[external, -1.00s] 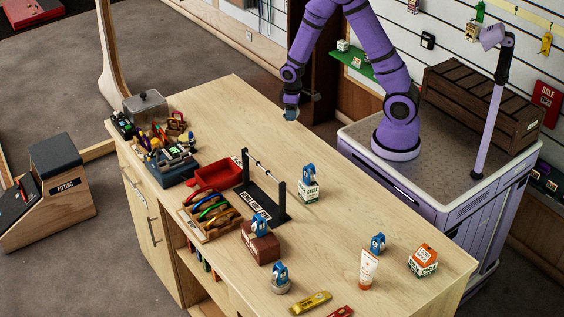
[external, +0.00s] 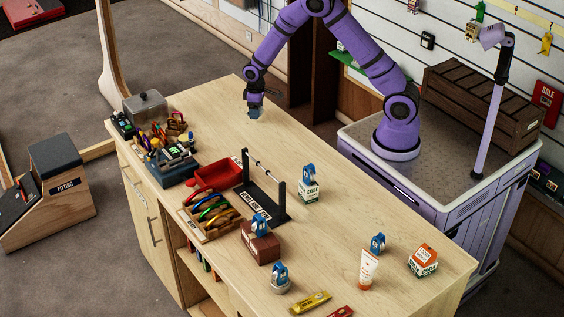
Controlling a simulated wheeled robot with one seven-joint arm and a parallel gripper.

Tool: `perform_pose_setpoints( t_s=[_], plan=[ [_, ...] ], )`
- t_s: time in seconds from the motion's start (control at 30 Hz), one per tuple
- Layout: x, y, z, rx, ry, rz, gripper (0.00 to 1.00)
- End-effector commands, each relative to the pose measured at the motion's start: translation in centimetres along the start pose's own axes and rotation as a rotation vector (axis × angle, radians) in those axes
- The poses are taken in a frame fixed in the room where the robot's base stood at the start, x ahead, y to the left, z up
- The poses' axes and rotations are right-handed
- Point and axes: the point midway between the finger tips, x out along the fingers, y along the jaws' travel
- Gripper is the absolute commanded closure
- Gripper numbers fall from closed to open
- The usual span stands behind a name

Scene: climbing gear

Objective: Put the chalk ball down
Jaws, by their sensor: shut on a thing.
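My gripper (external: 256,108) is over the far part of the wooden counter (external: 262,140), near its back edge. It is shut on a small blue-grey thing, which I take to be the chalk ball (external: 256,114). The ball is partly hidden by the fingers and too small to show detail. It is at or just above the counter top; I cannot tell whether it touches.
The counter around the gripper is bare. Toward the front stand a red tray (external: 216,172), a black rack (external: 281,204), a chalk box (external: 308,190) and a carabiner tray (external: 193,227). A metal-lidded box (external: 146,106) stands at the left end.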

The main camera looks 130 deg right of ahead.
Motion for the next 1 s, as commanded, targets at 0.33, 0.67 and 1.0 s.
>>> perform_pose_setpoints(
  t_s=[0.33,0.67,1.0],
  plan=[
    [2.8,0.0,-1.0,0.0,-0.003,-0.001,0.62],
    [3.6,0.0,-1.0,0.0,0.0,0.0,0.62],
    [3.9,0.0,-1.0,0.0,0.0,0.0,0.13]
  ],
)
